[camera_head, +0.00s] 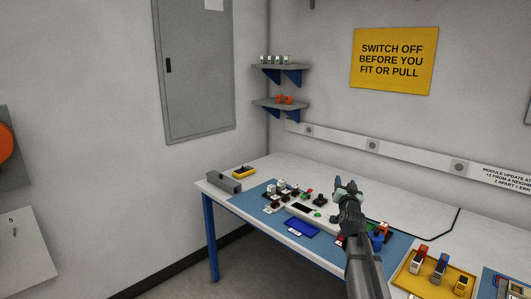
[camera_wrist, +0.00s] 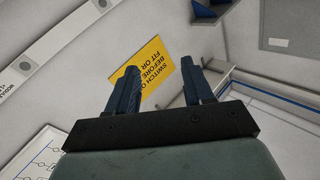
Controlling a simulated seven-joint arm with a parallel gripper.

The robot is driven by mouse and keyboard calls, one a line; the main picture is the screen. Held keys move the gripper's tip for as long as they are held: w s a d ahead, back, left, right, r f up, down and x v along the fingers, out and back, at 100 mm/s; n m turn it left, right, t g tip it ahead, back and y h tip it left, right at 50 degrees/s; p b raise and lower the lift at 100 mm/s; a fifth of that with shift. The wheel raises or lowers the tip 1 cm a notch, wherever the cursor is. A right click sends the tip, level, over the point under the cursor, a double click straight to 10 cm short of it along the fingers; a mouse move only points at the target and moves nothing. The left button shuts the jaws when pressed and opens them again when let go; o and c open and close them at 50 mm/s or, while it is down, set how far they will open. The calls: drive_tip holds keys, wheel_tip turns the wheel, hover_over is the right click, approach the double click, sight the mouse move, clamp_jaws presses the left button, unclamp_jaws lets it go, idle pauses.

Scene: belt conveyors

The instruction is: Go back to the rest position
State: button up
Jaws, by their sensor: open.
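My gripper (camera_head: 345,186) is raised above the right part of the workbench (camera_head: 262,170) in the head view, with my arm reaching up from the lower right. In the wrist view my gripper (camera_wrist: 161,87) shows two dark fingers spread apart with nothing between them. Behind the fingers are the wall and the yellow sign (camera_wrist: 155,63). The wrist view looks away from the bench top. My arm hides part of the bench behind it.
A blue mat (camera_head: 262,199) holds several small modules and a blue tray (camera_head: 302,228). A yellow tray (camera_head: 412,283) with several parts lies at lower right. A grey block (camera_head: 224,182) sits at the bench's left end. Two shelves (camera_head: 280,103) hang in the corner.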

drive_tip(key=s+a+f+n+y, duration=0.1)
drive_tip(key=s+a+f+y, duration=0.1)
drive_tip(key=a+f, duration=0.5)
drive_tip(key=s+a+f+y, duration=0.2)
drive_tip(key=s+a+f, duration=0.15)
drive_tip(key=a, duration=0.75)
drive_tip(key=s+a+f+n+g, duration=0.1)
drive_tip(key=s+f+g, duration=0.25)
drive_tip(key=f, duration=0.65)
drive_tip(key=s+a+f+g+y, duration=0.1)
drive_tip(key=s+f+g, duration=0.25)
drive_tip(key=f, duration=0.65)
drive_tip(key=s+a+f+n+g, duration=0.15)
drive_tip(key=s+f, duration=0.35)
drive_tip(key=f, duration=0.5)
drive_tip(key=s+d+f+g, duration=0.2)
drive_tip(key=s+f+g, duration=0.2)
drive_tip(key=s+f, duration=0.55)
drive_tip(key=s+d+f+g, duration=0.3)
drive_tip(key=s+f+g, duration=0.1)
drive_tip(key=s+f, duration=0.6)
drive_tip(key=s+d+f+g+h, duration=0.1)
drive_tip(key=s+g, duration=0.3)
drive_tip(key=s, duration=1)
drive_tip(key=s+d+f+n+g+h, duration=0.1)
drive_tip(key=s+g, duration=0.4)
drive_tip(key=s, duration=0.9)
wheel_tip(320, 180, down, 2)
drive_tip(key=shift+s+d, duration=0.3)
drive_tip(key=shift+d, duration=0.6)
